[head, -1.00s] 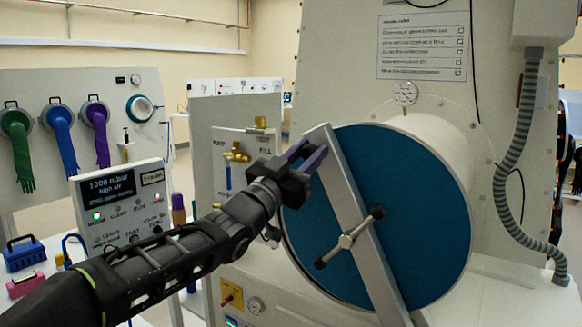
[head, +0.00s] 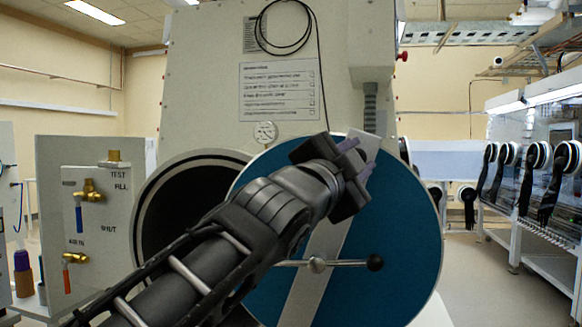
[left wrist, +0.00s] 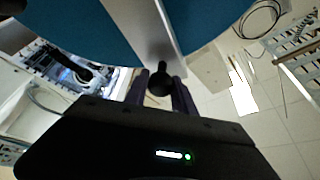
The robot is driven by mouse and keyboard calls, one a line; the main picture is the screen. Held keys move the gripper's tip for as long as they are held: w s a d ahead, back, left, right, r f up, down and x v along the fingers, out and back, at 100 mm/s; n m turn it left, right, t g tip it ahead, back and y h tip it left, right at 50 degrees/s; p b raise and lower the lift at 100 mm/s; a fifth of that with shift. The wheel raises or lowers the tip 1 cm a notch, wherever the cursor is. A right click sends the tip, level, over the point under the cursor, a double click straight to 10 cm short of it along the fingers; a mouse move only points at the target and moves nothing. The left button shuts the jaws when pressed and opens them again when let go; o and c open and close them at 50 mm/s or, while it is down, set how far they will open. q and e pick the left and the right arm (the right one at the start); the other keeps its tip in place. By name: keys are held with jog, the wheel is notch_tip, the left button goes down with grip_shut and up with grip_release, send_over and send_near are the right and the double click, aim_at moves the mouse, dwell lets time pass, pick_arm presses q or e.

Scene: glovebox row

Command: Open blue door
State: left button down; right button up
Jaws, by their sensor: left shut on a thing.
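The blue door (head: 408,225) is a round disc with a grey diagonal bar (head: 318,250) across it. It stands swung to the right, partly clear of the round port. The port's dark opening (head: 172,215) shows at left. A lever with a black ball end (head: 375,262) crosses the bar. My left gripper (head: 352,162) is shut on the bar's upper end, and my arm hides part of the door. In the left wrist view the fingers (left wrist: 160,92) flank a dark knob at the bar's end, below the blue door (left wrist: 205,22). My right gripper is not in view.
A valve panel with brass fittings (head: 90,190) stands left of the port. A grey ribbed hose (head: 370,107) comes down behind the door. Glovebox fronts with black gloves (head: 540,180) stand at far right, with open floor before them.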

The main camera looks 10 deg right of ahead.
pick_arm(q)
jog(key=s+d+f+m+g+b, duration=0.1)
jog(key=s+d+f+m, duration=0.3)
jog(key=d+f, duration=0.6)
jog(key=s+d+f+m+g+y+b, duration=0.1)
jog(key=s+d+f+m, duration=0.3)
jog(key=d+f, duration=0.6)
jog(key=s+d+g, duration=0.1)
jog(key=d, duration=0.2)
jog(key=shift+a+f, duration=0.1)
jog(key=c, duration=1.2)
grip_release()
jog(key=shift+o, duration=0.7)
jog(key=b+v, duration=0.3)
jog(key=v, duration=0.4)
jog(key=shift+s+a+b, duration=0.25)
jog(key=shift+s+b, duration=0.1)
jog(key=shift+b, duration=0.05)
